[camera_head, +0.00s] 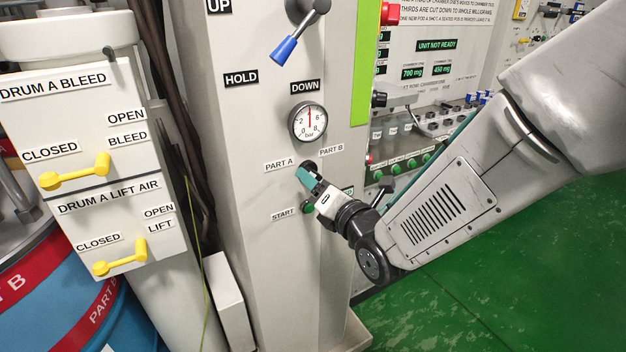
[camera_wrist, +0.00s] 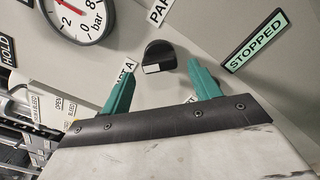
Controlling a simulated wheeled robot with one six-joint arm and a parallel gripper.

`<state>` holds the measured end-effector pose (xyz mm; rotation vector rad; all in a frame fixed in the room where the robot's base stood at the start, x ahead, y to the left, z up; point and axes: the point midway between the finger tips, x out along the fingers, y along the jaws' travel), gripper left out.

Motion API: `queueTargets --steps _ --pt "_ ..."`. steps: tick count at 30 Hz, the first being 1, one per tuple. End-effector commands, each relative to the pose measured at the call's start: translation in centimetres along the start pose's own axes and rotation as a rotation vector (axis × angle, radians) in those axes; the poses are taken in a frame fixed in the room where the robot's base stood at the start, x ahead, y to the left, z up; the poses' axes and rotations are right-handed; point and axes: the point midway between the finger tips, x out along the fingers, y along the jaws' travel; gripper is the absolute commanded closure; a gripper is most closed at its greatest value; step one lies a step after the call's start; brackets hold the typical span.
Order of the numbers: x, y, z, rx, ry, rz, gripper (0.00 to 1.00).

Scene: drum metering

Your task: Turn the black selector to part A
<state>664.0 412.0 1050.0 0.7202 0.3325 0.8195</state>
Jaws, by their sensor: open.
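The black selector (camera_wrist: 158,52) is a small dark knob with a white patch on its lower left side in the wrist view. It sits on the grey panel beyond and between my fingertips. In the head view the selector (camera_head: 311,165) is mostly hidden by my gripper (camera_head: 304,172). My gripper (camera_wrist: 160,66) is open, with one teal finger on each side of the knob and nothing held. The PART A label (camera_head: 279,165) is left of the selector and the PART B label (camera_head: 331,149) is up and right. I cannot tell which part the selector points to.
A pressure gauge (camera_head: 308,122) is above the selector, and the START label (camera_head: 284,214) is below. A lit STOPPED sign (camera_wrist: 257,41) is right of the knob in the wrist view. A blue-handled lever (camera_head: 290,42) is higher up. Yellow-handled valves (camera_head: 77,174) are at left.

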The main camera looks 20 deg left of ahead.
Motion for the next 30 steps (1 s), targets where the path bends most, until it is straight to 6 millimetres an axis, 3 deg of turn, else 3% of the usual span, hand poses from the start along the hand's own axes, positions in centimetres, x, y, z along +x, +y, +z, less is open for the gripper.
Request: queueTargets --steps 3,9,23,26,30 --pt "-2.2 0.1 0.0 0.0 0.0 0.0 0.38" --pt "-4.6 0.1 0.0 -0.001 0.0 0.001 0.38" --pt "-5.0 0.0 -0.1 0.032 0.002 0.0 0.38" --pt "-5.1 -1.2 -1.1 0.158 0.049 -0.062 0.38" --pt "-6.6 -5.4 -4.9 0.495 0.172 -0.33 0.38"
